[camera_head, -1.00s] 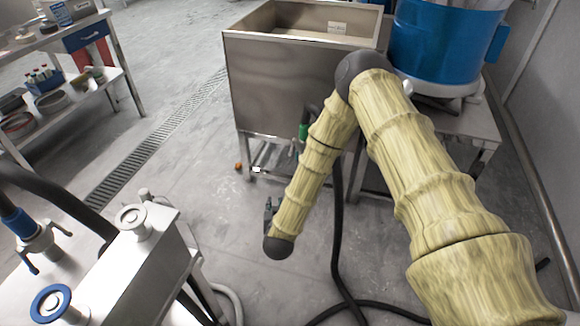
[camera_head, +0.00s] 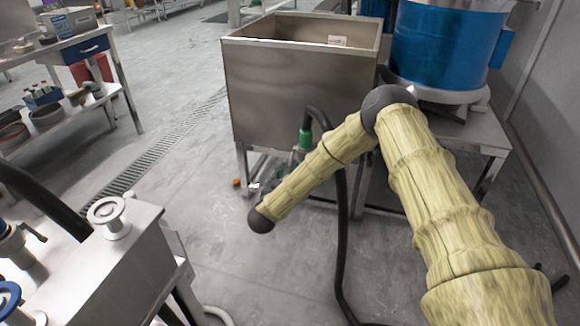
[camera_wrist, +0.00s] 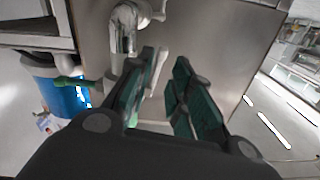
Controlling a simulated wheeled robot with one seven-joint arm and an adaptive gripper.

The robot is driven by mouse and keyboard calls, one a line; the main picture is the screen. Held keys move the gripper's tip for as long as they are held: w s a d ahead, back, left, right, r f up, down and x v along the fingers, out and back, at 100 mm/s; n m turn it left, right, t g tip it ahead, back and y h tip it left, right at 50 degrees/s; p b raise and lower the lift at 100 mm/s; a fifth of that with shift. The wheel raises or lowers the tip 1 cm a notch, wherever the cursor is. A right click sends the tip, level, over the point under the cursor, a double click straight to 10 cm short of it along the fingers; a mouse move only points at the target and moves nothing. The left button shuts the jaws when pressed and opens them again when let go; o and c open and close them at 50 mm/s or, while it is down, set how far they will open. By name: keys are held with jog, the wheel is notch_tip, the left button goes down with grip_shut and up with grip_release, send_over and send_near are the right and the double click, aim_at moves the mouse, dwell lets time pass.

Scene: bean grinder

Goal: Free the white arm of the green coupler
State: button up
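The green coupler (camera_head: 306,138) sits at the top of a black hose, against the lower front of the steel tank (camera_head: 300,85). In the wrist view my gripper (camera_wrist: 166,78) is open, its two green-padded fingers pointing at the tank wall. A pale, white arm-like piece (camera_wrist: 158,68) shows between the fingers; I cannot tell whether either finger touches it. A bit of bright green (camera_wrist: 133,119) shows behind the left finger, mostly hidden. In the head view my gripper is mostly hidden beyond the forearm.
A steel pipe elbow (camera_wrist: 124,30) and a green handle (camera_wrist: 68,83) are close to the left finger. A blue drum (camera_head: 447,45) stands right of the tank. The black hose (camera_head: 342,240) runs down to the floor. A steel machine (camera_head: 115,265) stands front left. Open floor lies between.

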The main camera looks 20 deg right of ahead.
aim_at(290, 163)
jog(key=shift+b+x, duration=0.65)
jog(key=shift+x, duration=2.45)
grip_shut()
